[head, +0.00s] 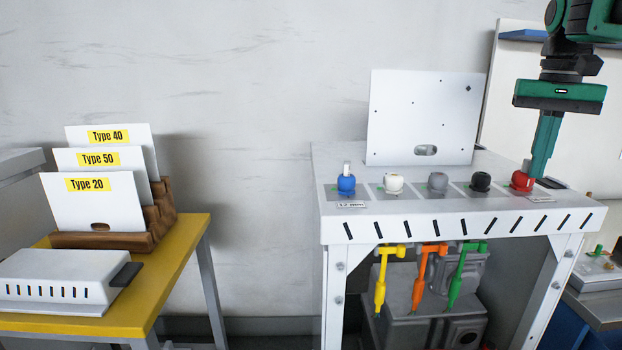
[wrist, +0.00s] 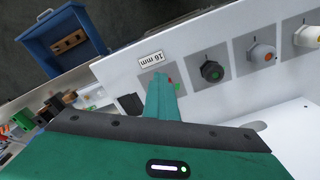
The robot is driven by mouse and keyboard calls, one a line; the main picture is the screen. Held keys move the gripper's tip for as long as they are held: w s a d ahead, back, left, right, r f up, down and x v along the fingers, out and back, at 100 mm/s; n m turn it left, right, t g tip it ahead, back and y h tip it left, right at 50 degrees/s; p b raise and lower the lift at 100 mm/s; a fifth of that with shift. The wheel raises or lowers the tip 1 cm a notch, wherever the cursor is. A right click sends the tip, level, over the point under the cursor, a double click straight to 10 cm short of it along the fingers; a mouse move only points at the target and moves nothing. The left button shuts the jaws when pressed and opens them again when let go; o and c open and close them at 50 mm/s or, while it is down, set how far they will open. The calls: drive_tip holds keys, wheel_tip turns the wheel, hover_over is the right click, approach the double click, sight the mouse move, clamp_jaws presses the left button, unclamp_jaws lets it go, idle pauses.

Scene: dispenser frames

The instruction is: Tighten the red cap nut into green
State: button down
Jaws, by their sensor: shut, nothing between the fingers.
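The red cap nut (head: 521,181) sits at the right end of a row of cap nuts on the white bench top. In the wrist view only a small red bit (wrist: 170,80) of it shows past my fingers, which hide the rest. A small green patch (wrist: 178,88) shows beside that red bit. My gripper (head: 541,174) points down with its fingers shut and empty, close to the right side of the red cap nut. I cannot tell whether they touch. In the wrist view my gripper's shut fingers (wrist: 163,92) stand over the cap's place.
Black (head: 481,182), grey (head: 438,182), white (head: 393,183) and blue (head: 346,184) caps stand left of the red one. A white plate (head: 420,118) rises behind. Yellow, orange and green tools (head: 456,275) hang below. A yellow table (head: 150,290) is at left.

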drive_tip(key=shift+a+f, duration=0.55)
drive_tip(key=shift+f, duration=0.15)
drive_tip(key=shift+w+a, duration=0.35)
drive_tip(key=shift+w, duration=0.1)
drive_tip(key=shift+s, duration=0.1)
drive_tip(key=shift+w+a+r, duration=0.1)
drive_tip(key=shift+w+r, duration=0.05)
drive_tip(key=shift+w, duration=0.05)
drive_tip(key=shift+w+a, duration=0.1)
drive_tip(key=shift+w, duration=0.1)
drive_tip(key=shift+s+a, duration=0.1)
drive_tip(key=shift+s+a, duration=0.15)
drive_tip(key=shift+a, duration=0.05)
wheel_tip(320, 180, up, 6)
